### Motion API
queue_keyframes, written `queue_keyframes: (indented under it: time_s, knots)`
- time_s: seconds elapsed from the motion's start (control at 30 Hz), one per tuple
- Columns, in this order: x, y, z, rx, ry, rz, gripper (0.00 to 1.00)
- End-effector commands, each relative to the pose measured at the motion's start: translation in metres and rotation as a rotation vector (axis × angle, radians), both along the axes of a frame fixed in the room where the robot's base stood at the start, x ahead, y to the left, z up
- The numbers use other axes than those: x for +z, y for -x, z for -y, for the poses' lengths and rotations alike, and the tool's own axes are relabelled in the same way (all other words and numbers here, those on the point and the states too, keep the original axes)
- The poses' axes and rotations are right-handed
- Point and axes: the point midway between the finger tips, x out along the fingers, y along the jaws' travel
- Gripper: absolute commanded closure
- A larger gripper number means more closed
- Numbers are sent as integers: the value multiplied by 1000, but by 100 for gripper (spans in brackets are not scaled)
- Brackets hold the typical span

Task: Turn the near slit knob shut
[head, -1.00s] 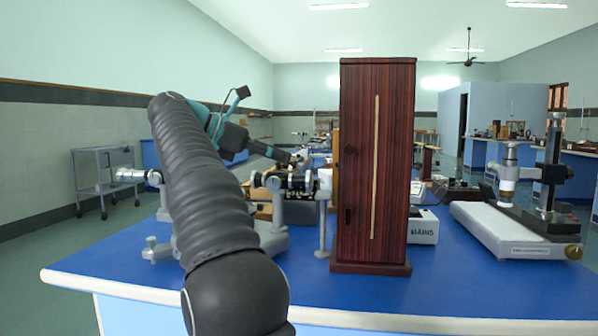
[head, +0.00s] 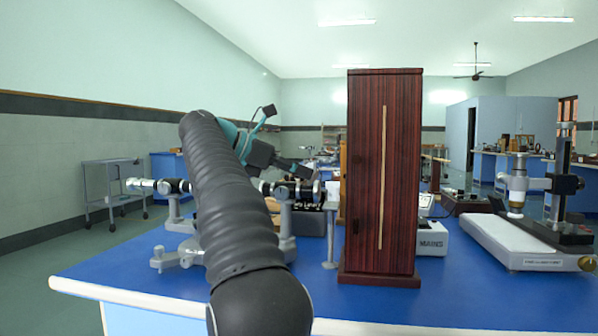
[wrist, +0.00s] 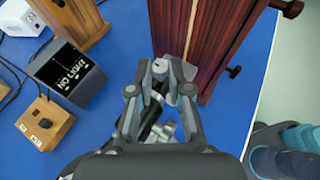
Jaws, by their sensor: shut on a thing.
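The spectrometer (head: 285,215) stands on the blue bench, partly hidden behind my arm. Its dark tube ends close to the left side of a tall red-brown wooden cabinet. My gripper (head: 309,172) is at that tube end. In the wrist view my gripper (wrist: 162,78) has its fingers close together, shut on the small near slit knob (wrist: 159,71). The fingers hide most of the knob, and its turn angle cannot be read. Part of the dark tube (wrist: 152,130) shows between and below the fingers.
The wooden cabinet (head: 382,180) stands close to the right of my gripper; its side (wrist: 222,35) is near the fingers in the wrist view. A black lettered box (wrist: 68,72) and small wooden box (wrist: 45,123) lie left. A white-based instrument (head: 520,235) stands far right.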

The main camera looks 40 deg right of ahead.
Motion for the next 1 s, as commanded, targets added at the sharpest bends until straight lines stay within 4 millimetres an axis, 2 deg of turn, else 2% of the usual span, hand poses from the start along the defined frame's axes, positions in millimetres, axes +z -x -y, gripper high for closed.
queue_keyframes:
  time_s: [0.43,0.8,0.83,0.9,0.93,1.0]
  knots:
    - [-3,8,1,230,-1,1,100]
    - [0,8,1,256,-1,-2,100]
    - [0,8,1,256,-1,-2,80]
    - [0,8,1,256,-1,-2,62]
    - [0,7,1,257,0,-2,57]
    - [0,7,0,258,0,-1,57]
